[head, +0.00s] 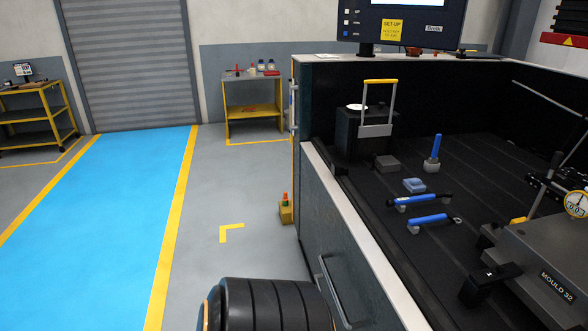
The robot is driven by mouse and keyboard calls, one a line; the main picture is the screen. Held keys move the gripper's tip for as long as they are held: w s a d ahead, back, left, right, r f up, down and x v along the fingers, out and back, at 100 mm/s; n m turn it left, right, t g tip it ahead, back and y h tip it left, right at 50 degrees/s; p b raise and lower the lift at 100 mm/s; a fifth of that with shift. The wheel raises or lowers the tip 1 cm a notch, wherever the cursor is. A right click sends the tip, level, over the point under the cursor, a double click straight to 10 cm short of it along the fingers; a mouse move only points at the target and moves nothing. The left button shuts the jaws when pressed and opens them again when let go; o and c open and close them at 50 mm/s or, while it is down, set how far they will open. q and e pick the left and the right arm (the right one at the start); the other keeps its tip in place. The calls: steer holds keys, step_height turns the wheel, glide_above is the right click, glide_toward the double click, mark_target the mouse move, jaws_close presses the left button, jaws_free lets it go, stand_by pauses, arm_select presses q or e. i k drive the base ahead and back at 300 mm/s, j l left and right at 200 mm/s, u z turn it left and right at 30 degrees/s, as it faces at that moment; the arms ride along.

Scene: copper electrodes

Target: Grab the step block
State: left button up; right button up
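A small dark grey block (387,163) lies on the black machine bed, in front of the dark box with the yellow-handled frame. It may be the step block, but its steps are too small to make out. Nothing touches either block. Neither of my grippers is in view.
The grey mould (540,265) with a dial gauge (576,204) fills the right. The enclosure's pale front ledge (360,240) borders the bed. The blue floor lane (110,220) is clear.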

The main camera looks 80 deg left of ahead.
mark_target(337, 169)
steer(key=u, duration=2.15)
steer(key=i+j+z, duration=0.1)
steer(key=z, duration=0.3)
steer(key=i+j+z, duration=0.1)
steer(key=z, duration=0.3)
steer(key=j+z, duration=0.2)
steer(key=z, duration=0.2)
steer(key=i+j+z, duration=0.1)
steer(key=z, duration=0.35)
steer(key=j+z, duration=0.15)
steer(key=j, duration=0.35)
steer(key=j+z, duration=0.2)
steer(key=j, duration=0.35)
steer(key=j+z, duration=0.15)
steer(key=j, duration=0.35)
steer(key=k+j+z, duration=0.15)
steer(key=j, duration=0.35)
steer(key=j+z, duration=0.2)
steer(key=j, duration=0.3)
steer(key=k+j+z, duration=0.15)
steer(key=j, duration=0.35)
